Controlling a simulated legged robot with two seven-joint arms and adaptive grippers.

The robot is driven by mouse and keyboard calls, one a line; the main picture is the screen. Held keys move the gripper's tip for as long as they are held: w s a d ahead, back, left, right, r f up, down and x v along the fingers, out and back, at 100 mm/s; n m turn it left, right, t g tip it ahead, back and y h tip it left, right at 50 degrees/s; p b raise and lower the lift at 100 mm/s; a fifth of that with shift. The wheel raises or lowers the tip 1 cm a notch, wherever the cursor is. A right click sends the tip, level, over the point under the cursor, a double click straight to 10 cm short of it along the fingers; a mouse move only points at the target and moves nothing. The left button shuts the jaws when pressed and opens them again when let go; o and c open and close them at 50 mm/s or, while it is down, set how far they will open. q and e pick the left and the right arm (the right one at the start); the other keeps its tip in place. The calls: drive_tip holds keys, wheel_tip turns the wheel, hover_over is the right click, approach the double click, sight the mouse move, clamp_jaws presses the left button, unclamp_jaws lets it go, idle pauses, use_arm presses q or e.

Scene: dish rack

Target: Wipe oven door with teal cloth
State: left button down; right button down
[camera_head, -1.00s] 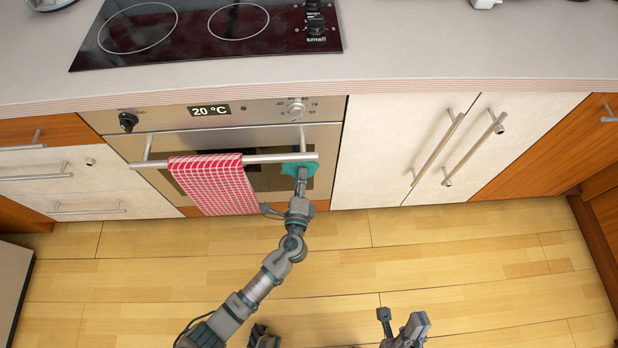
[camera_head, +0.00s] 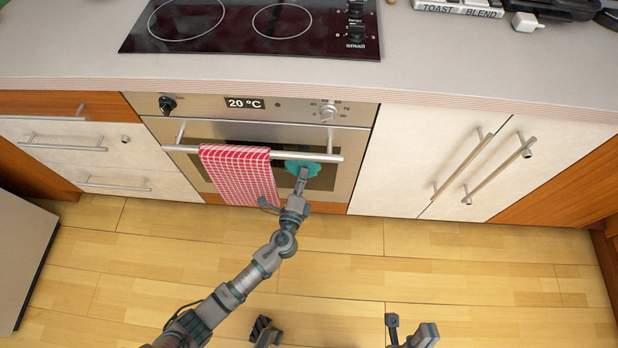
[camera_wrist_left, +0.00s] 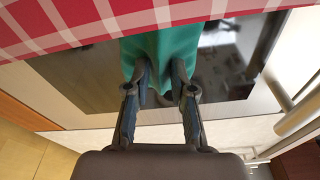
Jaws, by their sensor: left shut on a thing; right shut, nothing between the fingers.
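The oven door (camera_head: 328,187) is a metal front with a dark glass window, below the control strip. My left gripper (camera_head: 301,181) is shut on the teal cloth (camera_head: 303,168) at the right part of the window, just below the handle bar. In the left wrist view, the teal cloth (camera_wrist_left: 160,58) is pinched between the fingers of my left gripper (camera_wrist_left: 160,92), with the dark glass behind it. Whether the cloth presses on the glass is hard to tell. My right gripper (camera_head: 397,328) is shut and empty, low over the floor at the bottom edge.
A red checked towel (camera_head: 240,175) hangs on the oven handle (camera_head: 320,156), just left of the cloth; it fills the top of the wrist view. White cupboards with long handles (camera_head: 470,165) stand to the right. The wooden floor in front is clear.

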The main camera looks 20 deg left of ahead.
use_arm(q)
drive_tip(key=shift+s+a, duration=0.1)
drive_tip(key=shift+a, duration=0.4)
drive_tip(key=s+d, duration=0.1)
drive_tip(key=s, duration=0.4)
drive_tip(key=shift+s+d+p, duration=0.3)
drive_tip(key=shift+s+d, duration=0.05)
drive_tip(key=shift+s, duration=0.05)
drive_tip(key=shift+s+d, duration=0.25)
drive_tip(key=shift+s, duration=0.5)
drive_tip(key=shift+s+d, duration=0.2)
drive_tip(key=shift+s, duration=0.5)
